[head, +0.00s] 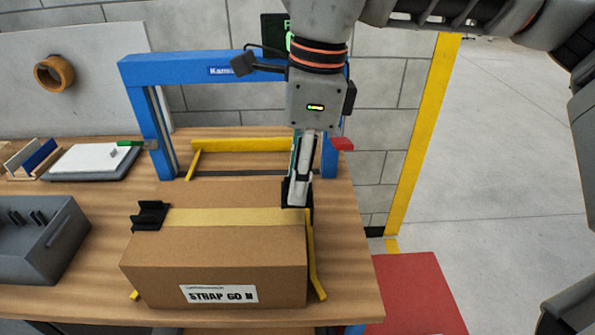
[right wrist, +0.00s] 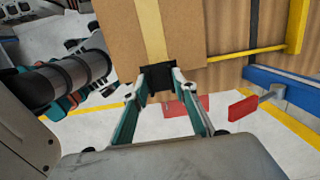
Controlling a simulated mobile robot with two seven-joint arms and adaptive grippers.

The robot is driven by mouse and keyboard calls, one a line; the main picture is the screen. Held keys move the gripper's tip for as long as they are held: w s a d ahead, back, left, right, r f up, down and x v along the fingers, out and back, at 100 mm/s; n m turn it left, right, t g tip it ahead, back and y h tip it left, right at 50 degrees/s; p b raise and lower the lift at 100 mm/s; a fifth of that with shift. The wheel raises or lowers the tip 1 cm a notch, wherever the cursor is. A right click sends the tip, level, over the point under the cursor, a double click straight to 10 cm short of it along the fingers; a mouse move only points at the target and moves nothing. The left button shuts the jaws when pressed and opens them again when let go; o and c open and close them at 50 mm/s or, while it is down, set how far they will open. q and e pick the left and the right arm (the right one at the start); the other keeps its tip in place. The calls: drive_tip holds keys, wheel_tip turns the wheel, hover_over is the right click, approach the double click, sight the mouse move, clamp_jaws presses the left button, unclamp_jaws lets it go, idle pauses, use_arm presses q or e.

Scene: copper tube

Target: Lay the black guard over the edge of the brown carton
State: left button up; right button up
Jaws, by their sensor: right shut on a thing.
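The brown carton (head: 215,250) lies on the wooden bench, with a yellow band (head: 235,217) across its top. My right gripper (head: 299,196) points down at the carton's right edge, where the band ends. It is shut on a black guard (right wrist: 157,78), which the right wrist view shows between the fingertips at the end of the band. The guard is mostly hidden by the fingers in the head view. Whether it rests on the carton or is slightly above it, I cannot tell. Another black guard (head: 149,215) sits over the carton's left edge. My left gripper is not in view.
A blue strapping frame (head: 150,115) stands behind the carton, with yellow rails beside it. A red part (head: 341,144) sticks out near my right gripper. A grey bin (head: 45,240) and a tablet-like tray (head: 90,160) are on the left. Open floor lies right of the bench.

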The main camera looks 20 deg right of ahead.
wheel_tip(320, 180, down, 2)
drive_tip(key=shift+b, duration=0.6)
drive_tip(key=shift+f+b, duration=0.55)
drive_tip(key=shift+f, duration=0.2)
drive_tip(key=shift+a+f, duration=0.25)
drive_tip(key=shift+f, duration=0.2)
drive_tip(key=shift+w+a, duration=0.1)
drive_tip(key=o, duration=1.2)
